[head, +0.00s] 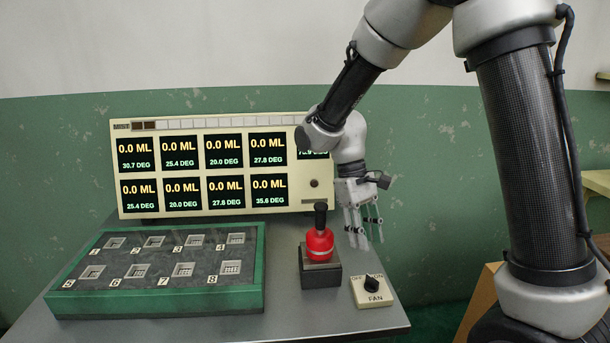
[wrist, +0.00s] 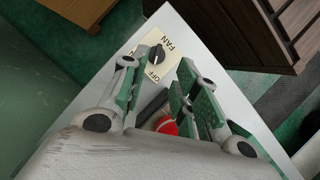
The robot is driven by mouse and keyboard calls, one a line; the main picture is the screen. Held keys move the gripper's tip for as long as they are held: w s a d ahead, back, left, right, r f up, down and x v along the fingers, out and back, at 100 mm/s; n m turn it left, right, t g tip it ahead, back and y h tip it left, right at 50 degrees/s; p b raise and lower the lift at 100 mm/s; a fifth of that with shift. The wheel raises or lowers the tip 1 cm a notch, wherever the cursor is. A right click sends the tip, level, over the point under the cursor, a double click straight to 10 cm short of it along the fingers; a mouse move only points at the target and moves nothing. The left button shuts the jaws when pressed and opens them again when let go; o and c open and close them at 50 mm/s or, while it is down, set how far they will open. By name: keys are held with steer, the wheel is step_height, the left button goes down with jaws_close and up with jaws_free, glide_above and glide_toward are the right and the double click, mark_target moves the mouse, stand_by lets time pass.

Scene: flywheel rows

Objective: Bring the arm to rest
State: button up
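My gripper (head: 364,228) hangs from my arm at the right of the table, fingers pointing down. In the wrist view my gripper (wrist: 152,98) shows its two green-padded fingers apart with nothing held between them. In the head view it is just right of a red bottle (head: 319,242) with a black top, which stands upright on a dark block (head: 320,275). Part of the red bottle (wrist: 167,126) shows behind the fingers in the wrist view. The fan switch (head: 372,291) lies below and in front of my gripper, its black knob visible.
A green-framed tray (head: 256,280) with numbered grid sockets lies on the left of the grey table (head: 290,318). A cream display panel (head: 213,122) stands behind, its right part hidden by my arm. A wooden cabinet (wrist: 245,30) stands beyond the table edge.

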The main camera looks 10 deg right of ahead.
steer(key=s+d+r+m+t+y, duration=0.2)
steer(key=s+d+r+m+t, duration=0.4)
steer(key=s+d+r, duration=0.8)
step_height(320, 180, up, 2)
steer(key=d+t, duration=0.2)
steer(key=d, duration=0.1)
steer(key=shift+s, duration=0.3)
